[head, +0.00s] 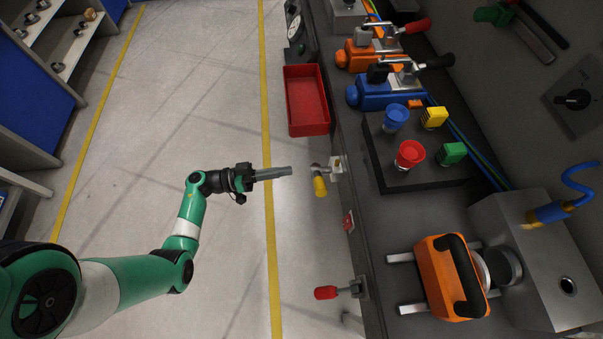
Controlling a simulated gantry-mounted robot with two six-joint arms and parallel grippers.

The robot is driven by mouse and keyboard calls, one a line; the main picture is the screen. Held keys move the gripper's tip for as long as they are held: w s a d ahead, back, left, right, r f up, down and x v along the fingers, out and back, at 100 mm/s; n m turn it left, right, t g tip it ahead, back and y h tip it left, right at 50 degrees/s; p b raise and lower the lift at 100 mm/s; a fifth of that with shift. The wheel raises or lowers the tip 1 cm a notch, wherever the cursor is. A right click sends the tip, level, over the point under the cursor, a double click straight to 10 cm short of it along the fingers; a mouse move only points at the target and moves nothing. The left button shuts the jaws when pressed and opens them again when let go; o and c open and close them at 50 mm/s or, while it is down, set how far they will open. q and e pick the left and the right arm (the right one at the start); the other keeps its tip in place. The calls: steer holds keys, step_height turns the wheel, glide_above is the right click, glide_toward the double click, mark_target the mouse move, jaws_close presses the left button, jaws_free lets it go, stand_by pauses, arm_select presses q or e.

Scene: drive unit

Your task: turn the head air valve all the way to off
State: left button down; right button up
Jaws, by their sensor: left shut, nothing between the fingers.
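My left gripper (286,171) comes in from the left and points right, its fingers together with nothing between them. Just right of its fingertips, a small valve with a yellow handle (320,186) sits on a pale bracket at the bench's front side. A gap shows between fingertips and handle. Farther down the same side is a lever with a red handle (326,292), pointing left. No readable label tells which of the two is the head air valve. My right gripper is not in view.
A red bin (306,100) hangs on the bench front above the yellow handle. The bench (392,228) carries a button box (415,178), clamps and an orange unit with a black handle (452,277). The floor left of the bench is clear.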

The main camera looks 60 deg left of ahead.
arm_select(q)
steer(key=b, duration=0.4)
glide_above(314, 175)
steer(key=d, duration=0.1)
steer(key=shift+s+d+f+b, duration=0.1)
steer(key=shift+s+f+b, duration=0.25)
steer(key=shift+f+b, duration=0.25)
steer(key=shift+s+d+f+b, duration=0.1)
steer(key=shift+s+f+b, duration=0.2)
steer(key=shift+f+b, duration=0.25)
steer(key=shift+s+d+f, duration=0.15)
steer(key=shift+s+f, duration=0.05)
steer(key=shift+s, duration=0.15)
steer(key=shift+w, duration=0.1)
